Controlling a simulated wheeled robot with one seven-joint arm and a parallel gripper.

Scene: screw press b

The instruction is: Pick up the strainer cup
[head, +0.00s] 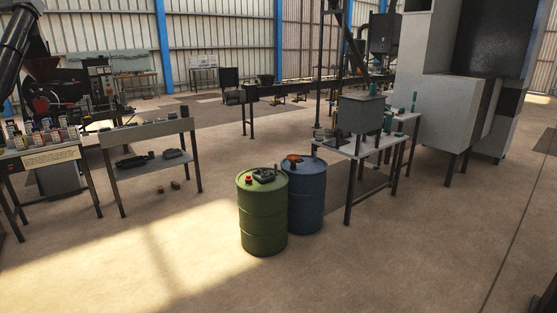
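I cannot pick out the strainer cup for certain at this distance. Small dark items stand on the grey table (335,150) right of centre, around a grey box-shaped tank (361,115). A small orange-red item (294,159) sits on top of the blue drum (307,197). A dark item (264,174) and a red knob-like piece (249,179) sit on top of the green drum (263,222). Any of these small things is too small to name surely. My gripper is not in view.
A table with a sign and several small containers (40,137) stands at the left, beside a grey bench (149,129) with a lower shelf. A large grey machine (443,117) stands at the right. The floor (150,260) in front is clear.

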